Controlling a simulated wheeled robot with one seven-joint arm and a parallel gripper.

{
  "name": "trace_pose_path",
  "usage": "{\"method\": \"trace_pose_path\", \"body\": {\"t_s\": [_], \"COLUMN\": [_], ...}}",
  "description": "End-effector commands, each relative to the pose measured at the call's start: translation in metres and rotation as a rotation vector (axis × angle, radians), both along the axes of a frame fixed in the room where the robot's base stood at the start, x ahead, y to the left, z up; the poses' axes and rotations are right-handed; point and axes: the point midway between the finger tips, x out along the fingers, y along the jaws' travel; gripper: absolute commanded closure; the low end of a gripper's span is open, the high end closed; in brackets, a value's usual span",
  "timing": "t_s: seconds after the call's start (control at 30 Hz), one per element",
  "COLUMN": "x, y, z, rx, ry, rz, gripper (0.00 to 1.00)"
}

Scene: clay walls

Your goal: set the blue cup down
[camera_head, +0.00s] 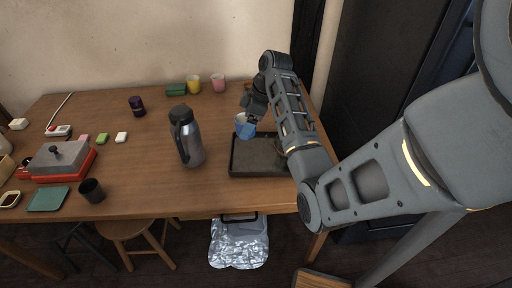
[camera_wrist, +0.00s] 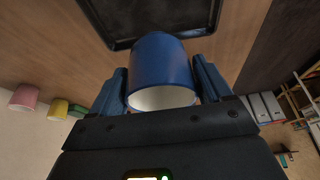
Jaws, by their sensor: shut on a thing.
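The blue cup (camera_head: 245,130) is in my gripper (camera_head: 251,119) at the right part of the wooden table, by the back edge of a dark tray (camera_head: 234,158). In the wrist view the blue cup (camera_wrist: 160,70) sits between the two fingers of my gripper (camera_wrist: 162,88), which are shut on it from both sides. Its pale open rim faces the wrist camera. The tray (camera_wrist: 100,30) shows just beyond the cup in that view. I cannot tell how high the cup is above the table. The tray looks empty, though my arm hides its right part.
A dark jug (camera_head: 188,140) stands left of the tray. A yellow cup (camera_head: 193,84), a pink cup (camera_head: 218,84) and a green block (camera_head: 176,89) stand at the back. A red-based box (camera_head: 62,163) and several small things fill the left.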

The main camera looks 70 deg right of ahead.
Motion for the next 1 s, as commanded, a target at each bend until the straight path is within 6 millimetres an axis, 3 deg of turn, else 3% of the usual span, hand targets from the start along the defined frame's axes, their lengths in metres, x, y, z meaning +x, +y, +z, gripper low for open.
{"method": "trace_pose_path", "body": {"t_s": [0.2, 0.43, 0.6, 1.0], "x": [0.000, 0.000, 0.000, 0.001], "y": [0.001, 0.001, 0.001, 0.001], "z": [-0.035, -0.052, -0.075, -0.083], "rx": [0.001, 0.001, 0.001, -0.001], "ry": [0.002, 0.003, 0.002, 0.001], "rz": [-0.001, -0.002, -0.001, -0.001], "gripper": [0.61, 0.61, 0.61, 0.61]}}
